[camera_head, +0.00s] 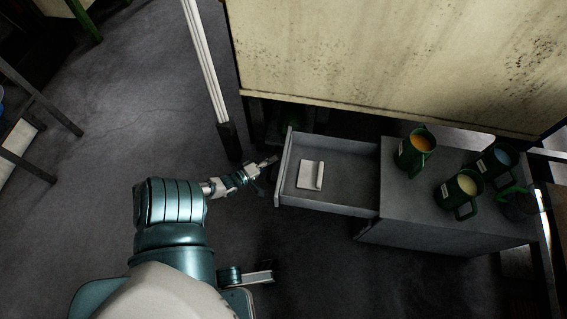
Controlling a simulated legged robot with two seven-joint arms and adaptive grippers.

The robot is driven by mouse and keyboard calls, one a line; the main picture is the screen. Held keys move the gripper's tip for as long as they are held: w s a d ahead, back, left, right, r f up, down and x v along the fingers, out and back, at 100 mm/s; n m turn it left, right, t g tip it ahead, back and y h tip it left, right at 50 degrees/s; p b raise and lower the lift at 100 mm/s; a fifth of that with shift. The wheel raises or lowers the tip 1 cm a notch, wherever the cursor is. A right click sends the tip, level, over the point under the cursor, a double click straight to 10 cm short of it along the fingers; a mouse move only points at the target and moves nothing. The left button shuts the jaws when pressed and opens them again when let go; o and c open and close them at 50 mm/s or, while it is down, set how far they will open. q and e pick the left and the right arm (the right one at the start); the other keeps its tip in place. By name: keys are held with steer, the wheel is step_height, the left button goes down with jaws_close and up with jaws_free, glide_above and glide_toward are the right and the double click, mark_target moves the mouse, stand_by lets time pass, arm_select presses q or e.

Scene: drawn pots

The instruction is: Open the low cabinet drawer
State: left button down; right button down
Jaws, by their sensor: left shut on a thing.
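The low grey cabinet (398,205) stands at the right. Its drawer (345,187) is pulled out to the left, with its inside showing from above. My left arm comes in from the lower left, and my left gripper (268,170) is at the outer face of the drawer front (284,165). It is shut on the drawer handle, which is mostly hidden by the fingers and the drawer front. My right gripper is not in view.
A white flat item (308,176) lies in the drawer. Several green pots stand on the cabinet top, one with orange contents (418,143) and one with pale yellow contents (467,184). A stained cream panel (400,60) rises behind.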

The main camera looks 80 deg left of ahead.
arm_select(q)
steer(key=shift+s+d+f, duration=0.1)
steer(key=shift+s+f, duration=0.25)
steer(key=shift+s, duration=0.35)
steer(key=c, duration=1.1)
jaws_free()
steer(key=shift+c, duration=0.2)
steer(key=shift+w+r, duration=0.1)
steer(key=shift+r, duration=0.05)
steer(key=v, duration=1.1)
steer(key=shift+s, duration=0.4)
steer(key=shift+d, duration=0.1)
